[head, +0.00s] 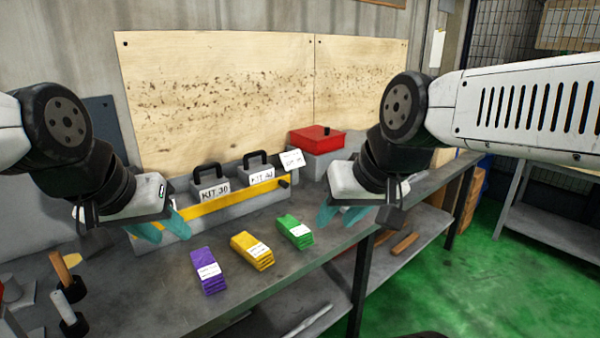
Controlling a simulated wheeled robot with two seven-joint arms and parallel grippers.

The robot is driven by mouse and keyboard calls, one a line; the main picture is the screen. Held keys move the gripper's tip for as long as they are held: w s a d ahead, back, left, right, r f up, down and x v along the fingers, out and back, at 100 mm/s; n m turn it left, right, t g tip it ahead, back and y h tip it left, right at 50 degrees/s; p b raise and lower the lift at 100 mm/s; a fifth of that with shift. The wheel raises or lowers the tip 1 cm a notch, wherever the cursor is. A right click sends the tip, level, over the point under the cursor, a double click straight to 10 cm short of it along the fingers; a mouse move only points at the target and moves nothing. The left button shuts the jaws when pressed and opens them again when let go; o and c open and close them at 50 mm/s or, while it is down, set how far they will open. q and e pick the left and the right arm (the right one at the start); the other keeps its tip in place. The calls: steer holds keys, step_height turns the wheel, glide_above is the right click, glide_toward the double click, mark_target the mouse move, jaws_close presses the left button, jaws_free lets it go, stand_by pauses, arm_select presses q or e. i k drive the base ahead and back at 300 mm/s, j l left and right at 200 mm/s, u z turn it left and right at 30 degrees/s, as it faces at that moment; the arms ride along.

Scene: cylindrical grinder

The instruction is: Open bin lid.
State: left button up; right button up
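A bin (318,162) stands at the back right of the workbench, against the wooden panel. Its red lid (316,139) with a small black knob lies shut on top. My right gripper (337,222) hangs in front of the bin and lower in the picture, over the bench's front edge area. Its two teal fingers are apart with nothing between them. My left gripper (170,233) is at the left, in front of the grey kit holder, with its teal fingers apart and empty. Neither gripper touches the lid.
A grey holder with a yellow bar (236,203) carries kit boxes with black handles (210,188). Purple (207,271), yellow (252,250) and green (295,232) stacks lie on the bench (180,310). Wooden- and white-handled tools (62,270) stand at the left.

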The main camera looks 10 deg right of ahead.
mark_target(317, 132)
steer(key=l+u, duration=0.1)
steer(key=u, duration=0.25)
steer(key=i+l+u, duration=0.1)
steer(key=u, duration=0.25)
steer(key=l+u, duration=0.1)
steer(key=u, duration=0.2)
steer(key=l+u, duration=0.3)
steer(key=l, duration=0.35)
steer(key=l+u, duration=0.3)
steer(key=l, duration=0.3)
steer(key=k+l+u, duration=0.1)
steer(key=l+u, duration=0.2)
steer(key=l, duration=0.35)
steer(key=k+l, duration=0.1)
steer(key=l, duration=0.75)
steer(key=k+l, duration=0.15)
steer(key=l, duration=0.25)
steer(key=k+l, duration=0.1)
steer(key=l, duration=0.3)
steer(key=u, duration=0.05)
